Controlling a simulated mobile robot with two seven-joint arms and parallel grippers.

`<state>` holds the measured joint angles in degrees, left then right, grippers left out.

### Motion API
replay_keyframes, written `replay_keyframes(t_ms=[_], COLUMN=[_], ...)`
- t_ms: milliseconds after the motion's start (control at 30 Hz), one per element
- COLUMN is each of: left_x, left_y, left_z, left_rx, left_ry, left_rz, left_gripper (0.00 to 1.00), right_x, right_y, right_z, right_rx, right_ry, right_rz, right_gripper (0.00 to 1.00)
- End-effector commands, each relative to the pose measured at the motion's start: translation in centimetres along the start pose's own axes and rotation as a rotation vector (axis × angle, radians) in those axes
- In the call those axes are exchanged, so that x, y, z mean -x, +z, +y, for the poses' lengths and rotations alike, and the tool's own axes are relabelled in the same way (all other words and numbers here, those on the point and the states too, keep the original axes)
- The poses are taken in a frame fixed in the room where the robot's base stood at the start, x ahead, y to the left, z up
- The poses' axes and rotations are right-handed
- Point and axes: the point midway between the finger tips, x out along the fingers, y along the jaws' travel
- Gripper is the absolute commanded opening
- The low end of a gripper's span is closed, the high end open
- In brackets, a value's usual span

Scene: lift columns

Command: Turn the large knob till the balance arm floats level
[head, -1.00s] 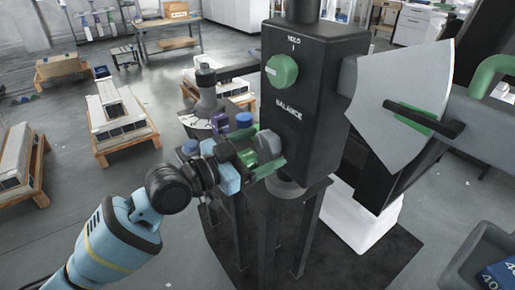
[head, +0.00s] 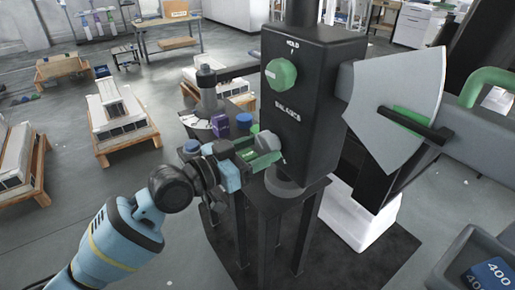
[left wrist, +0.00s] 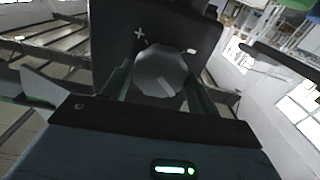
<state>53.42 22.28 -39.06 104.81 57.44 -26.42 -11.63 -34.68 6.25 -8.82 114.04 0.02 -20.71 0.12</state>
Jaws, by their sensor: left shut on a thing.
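The large knob (left wrist: 162,72) is grey and many-sided, with a pale line on its face, low on the front of the black balance box (head: 312,105). In the head view my gripper largely hides it. My left gripper (left wrist: 160,82) is shut on it, one green finger on each side; in the head view the gripper (head: 266,152) reaches in from the left. The balance mechanism at the right has a grey fan-shaped plate (head: 385,75) with a green band (head: 405,115) and a black bar across it. The bar slopes down to the right in the picture. My right gripper is out of view.
A green knob (head: 280,71) sits under the word HOLD on the box. Purple and blue pieces (head: 221,125) stand just behind my gripper. A grey bin (head: 450,268) with a blue block marked 400 (head: 492,275) is at lower right. Pallets stand on the left.

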Motion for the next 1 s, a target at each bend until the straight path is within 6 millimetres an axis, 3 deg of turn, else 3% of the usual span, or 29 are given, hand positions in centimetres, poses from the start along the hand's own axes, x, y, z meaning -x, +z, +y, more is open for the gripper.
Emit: replay_keyframes(t_ms=[67,100,233,600,1000], left_x=[0.0,0.0,0.0,0.5,6.2], left_y=[0.0,0.1,0.0,0.1,0.3], left_z=[0.0,0.0,0.0,0.0,-0.1], left_rx=[-0.001,-0.001,-0.001,-0.002,-0.001], left_ry=[0.000,0.000,0.000,0.000,-0.001], left_rz=[0.000,0.000,0.000,0.000,-0.003], left_gripper=[0.36,0.62,0.79,0.80,0.80], right_x=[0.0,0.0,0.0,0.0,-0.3], right_y=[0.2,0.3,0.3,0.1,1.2], right_z=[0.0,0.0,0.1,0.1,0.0], right_rx=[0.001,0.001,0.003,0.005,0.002], right_ry=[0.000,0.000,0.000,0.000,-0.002], right_rz=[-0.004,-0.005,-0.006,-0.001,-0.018], right_gripper=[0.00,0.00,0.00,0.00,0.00])
